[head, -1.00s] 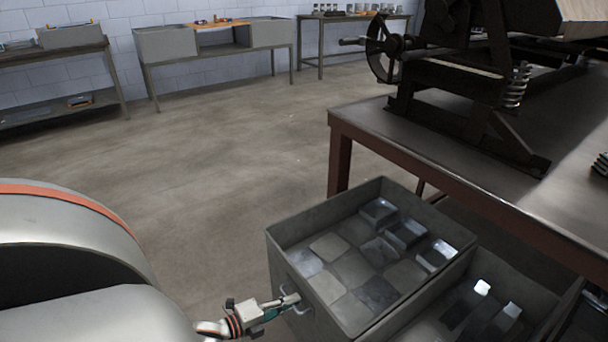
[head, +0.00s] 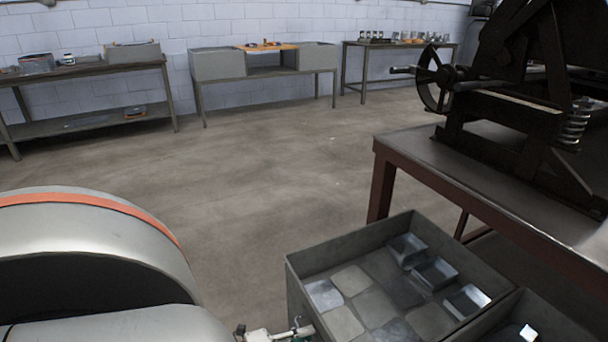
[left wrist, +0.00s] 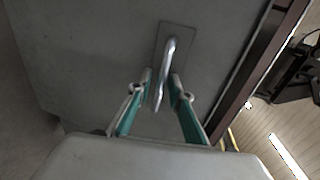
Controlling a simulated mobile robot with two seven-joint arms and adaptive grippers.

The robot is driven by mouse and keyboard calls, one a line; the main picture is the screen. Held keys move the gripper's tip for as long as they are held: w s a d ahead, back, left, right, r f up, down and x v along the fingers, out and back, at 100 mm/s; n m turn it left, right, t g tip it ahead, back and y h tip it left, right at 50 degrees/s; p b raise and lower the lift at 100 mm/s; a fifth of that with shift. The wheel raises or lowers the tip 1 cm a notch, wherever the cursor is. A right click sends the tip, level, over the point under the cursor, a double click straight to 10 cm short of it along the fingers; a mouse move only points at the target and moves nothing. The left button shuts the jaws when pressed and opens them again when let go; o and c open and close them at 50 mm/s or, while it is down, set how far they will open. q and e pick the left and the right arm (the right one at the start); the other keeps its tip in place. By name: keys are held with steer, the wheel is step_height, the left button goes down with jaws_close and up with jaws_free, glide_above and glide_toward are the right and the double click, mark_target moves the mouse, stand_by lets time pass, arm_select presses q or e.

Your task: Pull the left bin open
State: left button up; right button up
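The left bin (head: 298,290) is a grey metal drawer standing out beside the table, its top uncovered, with square tiles and shiny box-shaped pieces inside. My left gripper (head: 298,330) is at the bin's near left face, at the bottom edge of the head view. In the left wrist view, the bin's front face (left wrist: 90,55) carries a shiny bar handle (left wrist: 170,50) on a small plate. The green-backed fingers of the left gripper (left wrist: 163,80) stand on either side of the handle, with small gaps visible. My right gripper is out of view.
A second bin (head: 560,318) adjoins at the right. The dark red-edged table (head: 440,172) bears a heavy black machine with a handwheel (head: 436,78). Workbenches line the far wall. The floor (head: 270,180) left of the bin is clear.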

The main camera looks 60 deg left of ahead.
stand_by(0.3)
arm_select(q)
steer(key=v, duration=1.2)
stand_by(0.3)
